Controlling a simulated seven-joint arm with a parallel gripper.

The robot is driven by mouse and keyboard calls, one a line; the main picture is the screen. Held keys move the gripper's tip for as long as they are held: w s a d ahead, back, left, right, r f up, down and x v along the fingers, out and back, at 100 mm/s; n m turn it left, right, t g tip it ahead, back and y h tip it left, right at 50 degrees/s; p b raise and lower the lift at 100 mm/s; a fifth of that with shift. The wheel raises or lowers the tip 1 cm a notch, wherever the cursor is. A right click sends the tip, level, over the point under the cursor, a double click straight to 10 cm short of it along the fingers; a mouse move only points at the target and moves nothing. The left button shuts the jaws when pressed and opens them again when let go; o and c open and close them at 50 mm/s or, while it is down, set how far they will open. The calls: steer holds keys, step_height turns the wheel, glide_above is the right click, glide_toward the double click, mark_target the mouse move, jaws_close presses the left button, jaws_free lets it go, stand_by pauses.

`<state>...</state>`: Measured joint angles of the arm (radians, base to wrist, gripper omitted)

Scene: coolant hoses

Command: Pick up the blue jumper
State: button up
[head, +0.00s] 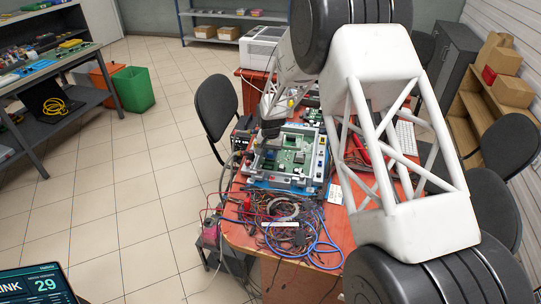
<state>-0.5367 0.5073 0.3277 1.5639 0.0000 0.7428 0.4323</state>
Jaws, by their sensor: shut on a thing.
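A blue cable (336,243) lies in loose loops on the front of the orange-red table, among tangled wires. I cannot tell whether it is the blue jumper; no other blue jumper can be made out. My gripper (271,130) is a small dark shape at the end of my white arm, over the left rear part of a green circuit board (291,153). It is behind the blue cable, apart from its visible loops. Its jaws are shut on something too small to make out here. My arm hides part of the table's right side.
A wire tangle (280,222) covers the table's front. A red clip or plug (247,204) lies at its left. A black chair (215,112) stands close on the left. A white box-shaped device (262,47) stands behind.

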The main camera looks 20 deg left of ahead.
mark_target(270, 154)
step_height(270, 154, up, 9)
steer(key=shift+r, duration=0.1)
stand_by(0.4)
stand_by(0.6)
steer(key=s+d+f, duration=0.1)
steer(key=s+d, duration=0.2)
steer(key=s, duration=0.3)
steer(key=s+d+f, duration=0.2)
steer(key=s+d, duration=0.1)
steer(key=s, duration=0.3)
steer(key=s+d+f, duration=0.1)
steer(key=s+d, duration=0.2)
steer(key=s, duration=0.3)
steer(key=shift+s+f, duration=0.3)
steer(key=shift+f, duration=0.05)
steer(key=shift+a, duration=0.1)
steer(key=w+a, duration=0.2)
steer(key=w, duration=0.2)
steer(key=w+a+f, duration=0.1)
steer(key=w+a, duration=0.2)
steer(key=w, duration=0.2)
steer(key=w+a, duration=0.3)
steer(key=w, duration=0.1)
steer(key=shift+w+a+f, duration=0.15)
steer(key=shift+w+f, duration=0.1)
steer(key=shift+w, duration=0.1)
steer(key=shift+f, duration=0.1)
